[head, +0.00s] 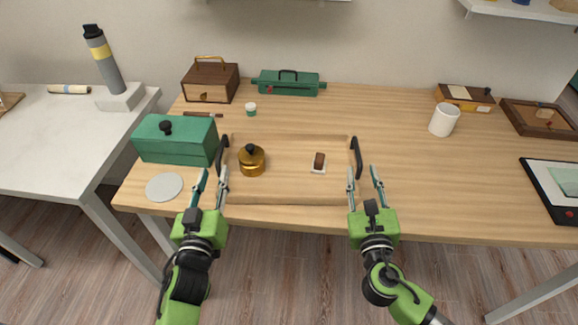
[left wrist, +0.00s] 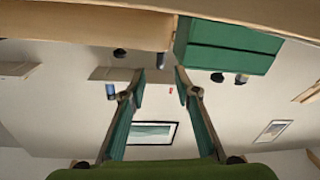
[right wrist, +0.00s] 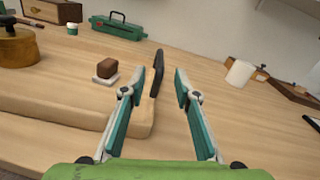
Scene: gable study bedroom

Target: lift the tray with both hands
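The wooden tray (head: 285,190) lies on the wooden table, with a black handle at each end. A brass pot with a black knob (head: 251,162) and a small brown block on a white base (head: 319,162) stand on it. The left handle (head: 223,155) is just beyond my left gripper (head: 211,173), which is open and empty at the tray's left front. The right handle (head: 356,157) is just beyond my right gripper (head: 363,170), open and empty at the right front. In the right wrist view the right handle (right wrist: 157,73) shows near the left finger, apart from it.
A green box (head: 175,140) stands close left of the tray, with a grey disc (head: 164,187) in front of it. A brown case (head: 210,83) and green toolbox (head: 288,83) are behind. A white mug (head: 444,119) stands right.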

